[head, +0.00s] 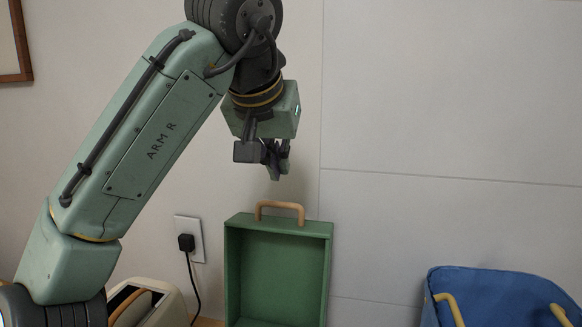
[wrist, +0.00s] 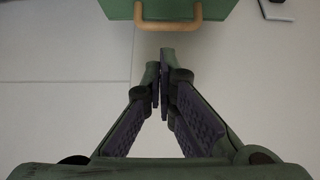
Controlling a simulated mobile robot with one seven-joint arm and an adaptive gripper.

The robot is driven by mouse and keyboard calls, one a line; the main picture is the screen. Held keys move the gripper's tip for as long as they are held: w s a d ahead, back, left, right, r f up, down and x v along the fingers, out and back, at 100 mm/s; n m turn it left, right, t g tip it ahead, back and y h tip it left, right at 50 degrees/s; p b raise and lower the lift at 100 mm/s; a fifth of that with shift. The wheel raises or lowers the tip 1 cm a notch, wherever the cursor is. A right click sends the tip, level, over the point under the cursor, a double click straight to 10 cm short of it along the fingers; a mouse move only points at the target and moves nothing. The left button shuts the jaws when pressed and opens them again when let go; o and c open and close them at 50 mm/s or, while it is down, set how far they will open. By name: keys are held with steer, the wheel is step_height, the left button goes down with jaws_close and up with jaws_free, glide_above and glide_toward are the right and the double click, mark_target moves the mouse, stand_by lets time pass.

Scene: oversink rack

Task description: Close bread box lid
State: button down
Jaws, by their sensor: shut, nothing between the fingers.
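The green bread box lid (head: 279,270) stands raised upright, its hollow inner side facing the head camera. A light wooden handle (head: 280,212) is fixed on its top edge. The lower part of the lid and the box body are cut off by the frame's bottom edge. My gripper (head: 274,177) points down above the handle, shut and empty, with a gap between them. In the wrist view my gripper's fingertips (wrist: 160,52) meet just below the handle (wrist: 168,24) in the picture, and the green lid (wrist: 170,8) shows at the top edge.
A blue bin (head: 490,293) with yellow handles stands at the lower right. A cream appliance (head: 150,298) is at the lower left. A wall outlet (head: 188,240) holds a black plug and cord left of the lid. A pale panelled wall (head: 440,110) lies behind.

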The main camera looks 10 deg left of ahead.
steer(key=p, duration=0.2)
glide_above(288, 220)
steer(key=f, duration=0.6)
steer(key=shift+s+f, duration=0.1)
steer(key=shift+s, duration=0.2)
steer(key=shift+w+f, duration=0.25)
